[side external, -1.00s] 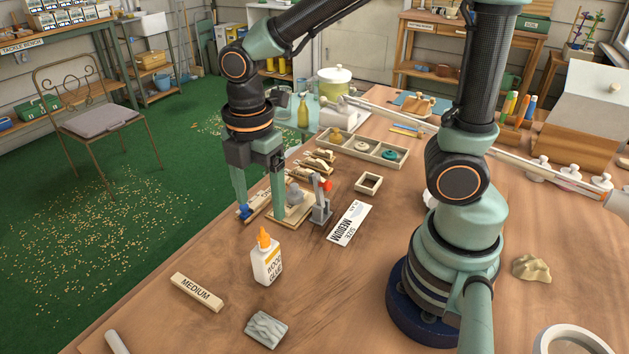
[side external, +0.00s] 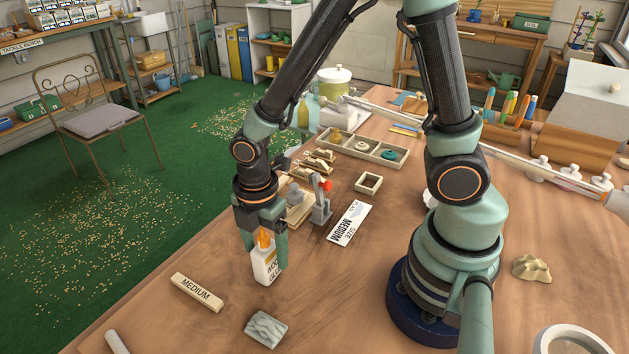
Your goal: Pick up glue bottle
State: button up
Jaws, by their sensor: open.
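The glue bottle (side external: 266,266) is white with an orange nozzle and a wood glue label. It stands upright on the wooden table. My gripper (side external: 264,258) is lowered over it from above, with its green fingers on either side of the bottle's upper part. The jaws are open. The nozzle and shoulders are partly hidden by the fingers and the gripper body. I cannot tell whether a finger touches the bottle.
A wooden block marked MEDIUM (side external: 197,291) lies to the left of the bottle and a grey carved block (side external: 266,329) in front. A toggle clamp (side external: 320,203) and a MEDIUM card (side external: 351,223) are behind, to the right. Bare tabletop lies right of the bottle.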

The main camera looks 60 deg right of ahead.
grip_shut()
dwell(0.4)
